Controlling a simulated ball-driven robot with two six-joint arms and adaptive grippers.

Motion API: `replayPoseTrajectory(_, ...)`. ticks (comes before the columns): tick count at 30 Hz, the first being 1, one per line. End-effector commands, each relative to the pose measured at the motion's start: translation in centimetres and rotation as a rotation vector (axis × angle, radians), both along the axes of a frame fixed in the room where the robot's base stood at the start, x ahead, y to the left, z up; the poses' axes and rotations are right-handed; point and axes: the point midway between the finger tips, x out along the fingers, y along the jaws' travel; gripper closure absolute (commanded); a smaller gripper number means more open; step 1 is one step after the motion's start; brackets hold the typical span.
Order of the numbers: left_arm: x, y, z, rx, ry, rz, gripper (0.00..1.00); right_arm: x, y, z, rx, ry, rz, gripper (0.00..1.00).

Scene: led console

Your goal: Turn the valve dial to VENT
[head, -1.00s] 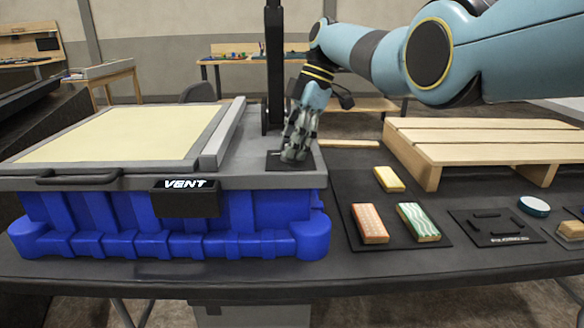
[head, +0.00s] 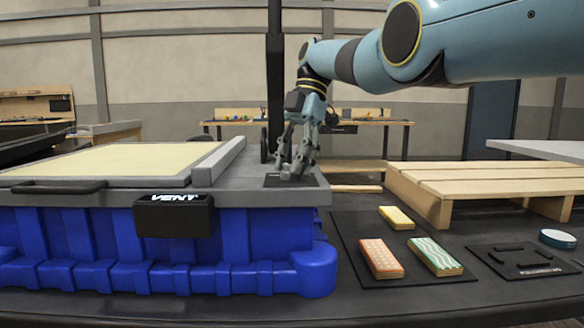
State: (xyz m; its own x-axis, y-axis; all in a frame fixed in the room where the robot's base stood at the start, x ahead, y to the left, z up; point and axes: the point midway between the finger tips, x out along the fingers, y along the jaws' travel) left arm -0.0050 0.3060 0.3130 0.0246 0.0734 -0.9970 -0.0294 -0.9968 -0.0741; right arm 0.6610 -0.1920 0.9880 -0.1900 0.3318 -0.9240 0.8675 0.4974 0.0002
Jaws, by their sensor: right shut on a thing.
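The console is a blue ribbed case (head: 190,250) with a grey top. A small black display (head: 172,216) on its front edge shows white letters that read VENT. A dark square plate (head: 314,181) lies at the right end of the grey top. My right gripper (head: 293,172) points down at this plate and is shut on the valve dial. The dial itself is hidden by the fingers, so its pointer cannot be seen. My left gripper is not in view.
A pale panel (head: 110,160) covers most of the console top. A dark post (head: 275,90) rises behind the gripper. To the right are a yellow block (head: 396,217), an orange block (head: 381,258), a green block (head: 436,256) and a wooden pallet (head: 480,176).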

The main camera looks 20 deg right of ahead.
Motion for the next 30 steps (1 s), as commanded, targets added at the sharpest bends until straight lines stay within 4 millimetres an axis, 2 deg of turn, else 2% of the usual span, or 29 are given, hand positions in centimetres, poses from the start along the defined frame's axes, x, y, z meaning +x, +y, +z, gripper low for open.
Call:
replayPoseTrajectory(7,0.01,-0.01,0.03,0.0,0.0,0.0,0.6,-0.03,0.02,-0.03,0.0,0.0,0.001,0.96)
replayPoseTrajectory(8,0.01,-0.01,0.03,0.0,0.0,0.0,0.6,-0.03,0.02,-0.03,0.001,0.001,0.001,0.62)
replayPoseTrajectory(13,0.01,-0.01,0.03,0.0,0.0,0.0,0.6,-0.03,0.02,-0.03,0.0,0.001,0.0,0.4)
replayPoseTrajectory(26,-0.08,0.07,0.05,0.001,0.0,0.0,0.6,-0.01,0.02,0.0,0.0,0.0,0.0,0.4)
replayPoseTrajectory(30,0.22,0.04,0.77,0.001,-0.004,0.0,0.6,-0.05,0.0,0.25,0.0,0.0,-0.013,0.4)
